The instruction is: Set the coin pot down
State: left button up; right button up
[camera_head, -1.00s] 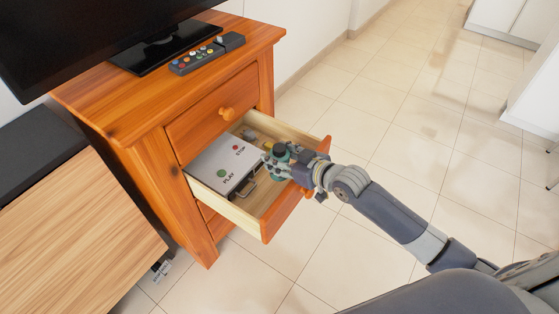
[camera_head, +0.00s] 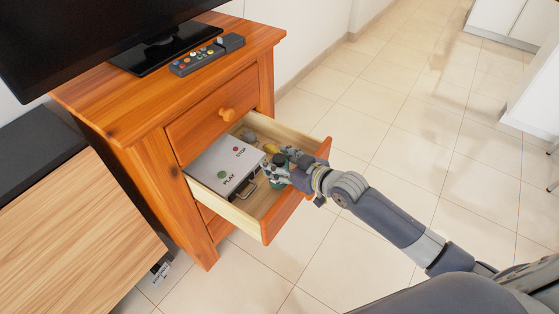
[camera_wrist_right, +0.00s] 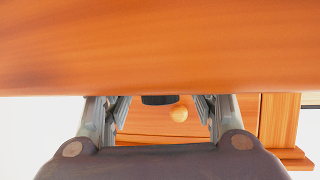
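The coin pot appears to be the small dark teal thing (camera_head: 278,184) inside the open drawer (camera_head: 262,228), in front of the grey box with PLAY and STOP buttons (camera_head: 226,162). My right gripper (camera_head: 279,164) reaches over the drawer's front to it and covers much of it. In the right wrist view, a dark rounded part of it (camera_wrist_right: 160,100) shows between the two fingers, with a gap on each side; the drawer front hides the rest and the fingertips. The gripper looks open around the pot. My left gripper is not in view.
A yellow thing (camera_head: 271,149) and other small things lie at the back of the drawer. The closed drawer above has a round knob (camera_head: 227,114). A remote (camera_head: 207,54) and a television (camera_head: 100,35) stand on top. The tiled floor at right is clear.

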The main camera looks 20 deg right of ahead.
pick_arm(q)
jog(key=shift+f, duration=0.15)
pick_arm(e)
jog(key=shift+s+d+f, duration=0.15)
jog(key=shift+s+f, duration=0.05)
jog(key=shift+f, duration=0.35)
jog(key=shift+r, duration=0.15)
jog(key=shift+r, duration=0.3)
pick_arm(q)
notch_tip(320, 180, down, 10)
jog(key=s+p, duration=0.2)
jog(key=p, duration=0.1)
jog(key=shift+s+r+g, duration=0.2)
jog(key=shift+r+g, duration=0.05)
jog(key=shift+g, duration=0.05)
pick_arm(e)
jog(key=r+v, duration=0.1)
jog(key=v, duration=1.1)
jog(key=shift+w, duration=0.15)
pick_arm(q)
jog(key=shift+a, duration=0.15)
